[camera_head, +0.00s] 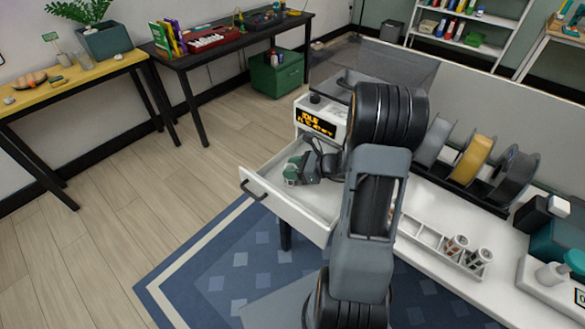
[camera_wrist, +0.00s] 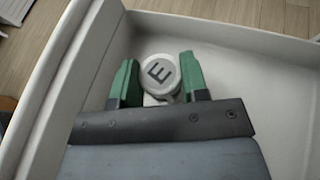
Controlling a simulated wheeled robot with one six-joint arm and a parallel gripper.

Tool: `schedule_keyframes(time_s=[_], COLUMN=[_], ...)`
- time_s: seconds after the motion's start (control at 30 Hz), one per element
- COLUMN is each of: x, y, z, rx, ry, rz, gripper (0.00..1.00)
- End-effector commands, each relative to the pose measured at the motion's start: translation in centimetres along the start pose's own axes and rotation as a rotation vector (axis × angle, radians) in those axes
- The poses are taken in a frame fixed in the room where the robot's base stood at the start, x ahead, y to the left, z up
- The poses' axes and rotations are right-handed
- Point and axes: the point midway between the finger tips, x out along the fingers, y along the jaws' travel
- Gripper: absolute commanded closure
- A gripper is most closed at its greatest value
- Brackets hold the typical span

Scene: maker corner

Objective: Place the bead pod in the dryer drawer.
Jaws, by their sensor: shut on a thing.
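The bead pod (camera_wrist: 159,72) is a small pale cylinder with a dark letter E on its round top. My gripper (camera_wrist: 156,82) has green fingers, one on each side of the pod, and is shut on it. The wrist view shows the pod inside the white dryer drawer (camera_wrist: 228,35), among its walls. Whether the pod touches the drawer floor I cannot tell. In the head view the drawer (camera_head: 285,205) is pulled open from the dryer (camera_head: 321,120), which has a lit orange display. My gripper (camera_head: 292,176) is inside it there, and the pod is hard to make out.
A divided white tray (camera_head: 433,243) with small jars (camera_head: 478,258) stands on the white bench right of my arm. Several filament spools (camera_head: 472,158) stand behind it. The wooden floor (camera_head: 130,200) left of the drawer is clear.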

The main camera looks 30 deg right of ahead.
Motion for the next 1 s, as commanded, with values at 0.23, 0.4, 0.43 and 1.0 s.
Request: schedule_keyframes(time_s=[0.23, 0.4, 0.43, 1.0], x=[0.0, 0.0, 0.0, -7.1], y=[0.0, 0.0, 0.0, -0.1], z=[-0.1, -0.1, -0.1, 0.2], rx=[0.0, 0.0, 0.0, 0.0], ry=[0.0, 0.0, 0.0, 0.0], rz=[0.0, 0.0, 0.0, -0.006], gripper=[0.39, 0.33, 0.33, 0.33])
